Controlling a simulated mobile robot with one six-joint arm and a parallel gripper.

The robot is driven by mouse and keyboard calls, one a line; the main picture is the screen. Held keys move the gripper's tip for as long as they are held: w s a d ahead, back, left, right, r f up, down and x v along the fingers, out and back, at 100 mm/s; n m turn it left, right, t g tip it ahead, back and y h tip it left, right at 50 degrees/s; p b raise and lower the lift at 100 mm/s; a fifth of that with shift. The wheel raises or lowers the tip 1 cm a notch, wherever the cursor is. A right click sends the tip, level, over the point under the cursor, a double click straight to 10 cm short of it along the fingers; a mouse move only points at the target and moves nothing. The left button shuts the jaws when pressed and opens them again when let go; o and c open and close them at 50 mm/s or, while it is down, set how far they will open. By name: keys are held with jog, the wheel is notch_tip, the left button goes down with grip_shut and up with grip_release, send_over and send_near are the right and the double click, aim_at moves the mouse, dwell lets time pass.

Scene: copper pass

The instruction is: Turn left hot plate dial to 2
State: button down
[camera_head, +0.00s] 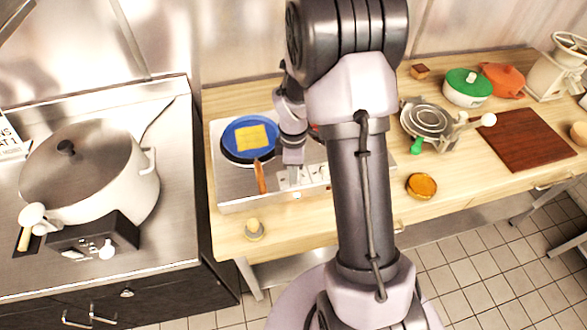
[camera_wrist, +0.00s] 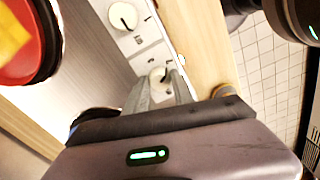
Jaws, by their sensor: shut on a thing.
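The hot plate (camera_head: 240,200) is a silver two-burner unit on the wooden counter. Its left dial (camera_wrist: 158,74) is a white round knob with a dark mark, partly hidden by my gripper in the wrist view. My gripper (camera_wrist: 166,80) is shut on this dial, with grey fingers on either side; its setting cannot be read. My gripper (camera_head: 291,180) also shows over the hot plate's front panel in the head view. The right dial (camera_wrist: 123,16) is a white knob with a dark pointer, standing free.
A blue pan (camera_head: 236,155) with a yellow slab and brown handle (camera_head: 261,178) sits on the left burner. A red pan (camera_wrist: 30,62) is near the right dial. A large pot (camera_head: 110,185) is at left.

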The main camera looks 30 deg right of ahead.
jog(key=c, duration=1.1)
grip_release()
jog(key=shift+o, duration=0.2)
notch_tip(320, 180, up, 18)
jog(key=p, duration=0.4)
jog(key=shift+f, duration=0.25)
